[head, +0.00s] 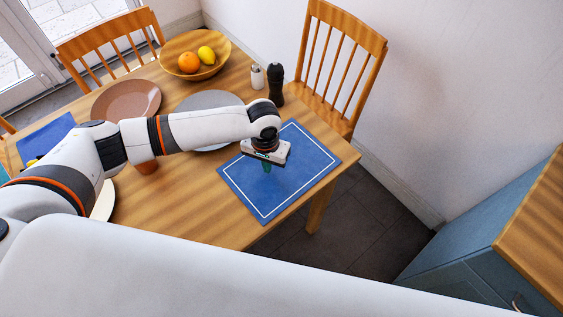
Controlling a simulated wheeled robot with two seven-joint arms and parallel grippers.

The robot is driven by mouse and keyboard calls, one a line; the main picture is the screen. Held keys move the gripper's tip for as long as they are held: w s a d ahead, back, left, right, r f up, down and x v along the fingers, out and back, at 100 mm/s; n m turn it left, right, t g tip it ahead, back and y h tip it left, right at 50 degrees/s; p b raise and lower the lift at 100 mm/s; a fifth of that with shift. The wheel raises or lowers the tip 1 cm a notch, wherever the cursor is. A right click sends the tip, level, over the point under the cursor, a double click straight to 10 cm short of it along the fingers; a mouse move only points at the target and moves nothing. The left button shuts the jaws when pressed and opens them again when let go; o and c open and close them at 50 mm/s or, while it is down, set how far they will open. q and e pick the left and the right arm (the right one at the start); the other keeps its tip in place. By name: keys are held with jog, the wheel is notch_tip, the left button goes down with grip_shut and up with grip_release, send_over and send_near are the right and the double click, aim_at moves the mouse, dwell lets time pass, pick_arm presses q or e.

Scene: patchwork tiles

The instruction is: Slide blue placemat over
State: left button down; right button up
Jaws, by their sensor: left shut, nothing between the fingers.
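A blue placemat (300,165) with a white border line lies flat near the right corner of the wooden table. My left gripper (267,168) is shut and empty, pointing down over the left part of this placemat. Its fingertips look to be at or just above the mat; I cannot tell whether they touch. A second blue placemat (45,137) lies at the table's left side, partly hidden by my left arm. My right gripper is not in view.
On the table (200,222) are a brown plate (126,99), a grey plate (207,101), a fruit bowl (222,61), a white shaker (257,76) and a black mill (275,82). Chairs stand behind. A blue cabinet (465,250) stands right. Bare wood shows in front.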

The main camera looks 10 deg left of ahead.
aim_at(258, 180)
pick_arm(q)
jog(key=shift+f+b, duration=0.35)
jog(key=shift+f, duration=0.45)
dwell(0.4)
jog(key=shift+s+a+r+p, duration=0.2)
jog(key=shift+s+a+p, duration=0.65)
jog(key=shift+p, duration=0.35)
jog(key=shift+s+a+f, duration=0.1)
jog(key=shift+s, duration=0.2)
jog(key=shift+s+p, duration=0.1)
jog(key=shift+p, duration=0.2)
